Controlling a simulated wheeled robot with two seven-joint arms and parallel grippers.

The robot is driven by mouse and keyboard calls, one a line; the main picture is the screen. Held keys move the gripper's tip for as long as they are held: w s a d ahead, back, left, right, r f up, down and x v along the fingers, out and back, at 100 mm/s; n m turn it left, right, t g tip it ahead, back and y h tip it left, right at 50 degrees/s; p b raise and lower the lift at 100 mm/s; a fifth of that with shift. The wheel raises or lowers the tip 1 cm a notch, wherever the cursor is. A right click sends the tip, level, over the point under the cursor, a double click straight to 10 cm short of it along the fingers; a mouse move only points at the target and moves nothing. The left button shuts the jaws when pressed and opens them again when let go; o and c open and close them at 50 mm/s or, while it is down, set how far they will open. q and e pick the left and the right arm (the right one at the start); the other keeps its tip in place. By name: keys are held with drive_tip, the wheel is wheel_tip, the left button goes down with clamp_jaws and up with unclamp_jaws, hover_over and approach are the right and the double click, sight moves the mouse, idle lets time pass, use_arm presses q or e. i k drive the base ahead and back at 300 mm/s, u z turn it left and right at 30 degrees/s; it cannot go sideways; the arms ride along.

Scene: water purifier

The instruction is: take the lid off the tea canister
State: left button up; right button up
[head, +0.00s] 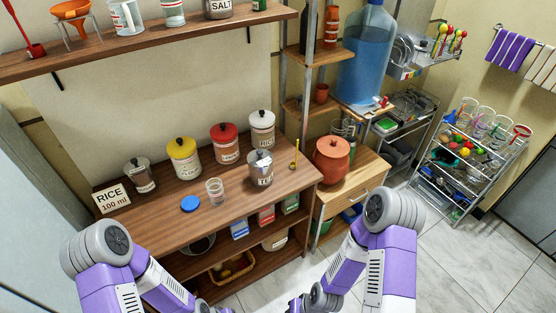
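Several lidded canisters stand on the wooden counter (165,220). Nearest is a silver metal canister (260,172) with a lid and dark knob on it; its label is too small to read surely. Behind it stand a white canister (262,134), a red-lidded canister (226,150) and a yellow-lidded canister (185,168). I cannot tell from the labels which holds tea.
A clear glass (215,190) and a blue disc (190,204) lie in front of the canisters. A wooden stick (295,155) stands near the right edge. A RICE sign (111,199) is at left. A clay pot (331,160) stands on the adjoining cabinet. A shelf (140,45) hangs above.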

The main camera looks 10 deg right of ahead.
sight(258, 159)
drive_tip(key=z, duration=1.3)
drive_tip(key=i, duration=0.9)
drive_tip(key=u, duration=2.3)
